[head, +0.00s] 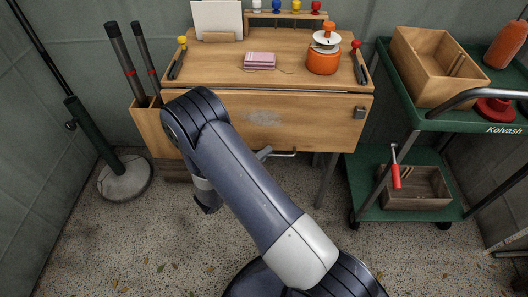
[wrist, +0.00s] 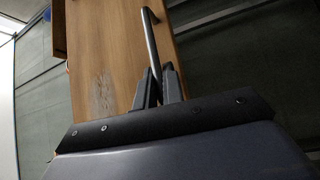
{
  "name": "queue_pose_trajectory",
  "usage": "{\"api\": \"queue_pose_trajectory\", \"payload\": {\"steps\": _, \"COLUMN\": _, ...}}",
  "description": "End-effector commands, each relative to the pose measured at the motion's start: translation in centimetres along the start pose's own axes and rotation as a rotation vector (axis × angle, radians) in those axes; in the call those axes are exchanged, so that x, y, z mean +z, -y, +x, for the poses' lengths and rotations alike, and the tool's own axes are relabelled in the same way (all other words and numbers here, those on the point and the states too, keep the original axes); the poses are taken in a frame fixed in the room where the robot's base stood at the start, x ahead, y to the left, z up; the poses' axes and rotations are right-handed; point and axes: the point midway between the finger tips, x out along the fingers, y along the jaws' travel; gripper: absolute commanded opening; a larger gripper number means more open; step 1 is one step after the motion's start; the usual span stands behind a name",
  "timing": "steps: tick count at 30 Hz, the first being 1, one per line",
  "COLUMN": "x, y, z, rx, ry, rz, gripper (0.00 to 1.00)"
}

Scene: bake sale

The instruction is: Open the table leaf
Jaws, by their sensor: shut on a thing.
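The table leaf (head: 315,125) is a wooden panel hanging down at the front of the wooden table (head: 215,65). A worn pale patch marks its face. A metal bar handle (head: 284,154) runs along its lower edge. In the wrist view the leaf (wrist: 105,50) fills the upper middle, and the handle (wrist: 151,40) runs down between the fingers. My gripper (wrist: 160,76) is shut on the handle. In the head view my arm hides most of the gripper and part of the leaf.
An orange-and-white grinder-like item (head: 323,58) and a pink stack (head: 259,60) stand on the tabletop. A green cart (head: 420,120) with wooden boxes stands at the right. A pole on a round base (head: 125,178) stands at the left. The floor in front is mostly clear.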

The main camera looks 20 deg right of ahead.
Motion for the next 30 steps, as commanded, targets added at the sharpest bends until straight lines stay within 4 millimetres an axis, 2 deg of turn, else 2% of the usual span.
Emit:
{"api": "queue_pose_trajectory", "payload": {"steps": 11, "x": 3.2, "y": -3.7, "z": -3.3, "rx": -0.187, "ry": -0.004, "rz": -0.184, "gripper": 0.00}}
{"api": "queue_pose_trajectory", "payload": {"steps": 21, "x": 6.2, "y": -9.1, "z": -6.3, "rx": -0.417, "ry": -0.003, "rz": -0.411, "gripper": 0.00}}
{"api": "queue_pose_trajectory", "payload": {"steps": 30, "x": 7.7, "y": -14.1, "z": -7.7, "rx": -0.604, "ry": -0.002, "rz": -0.598, "gripper": 0.00}}
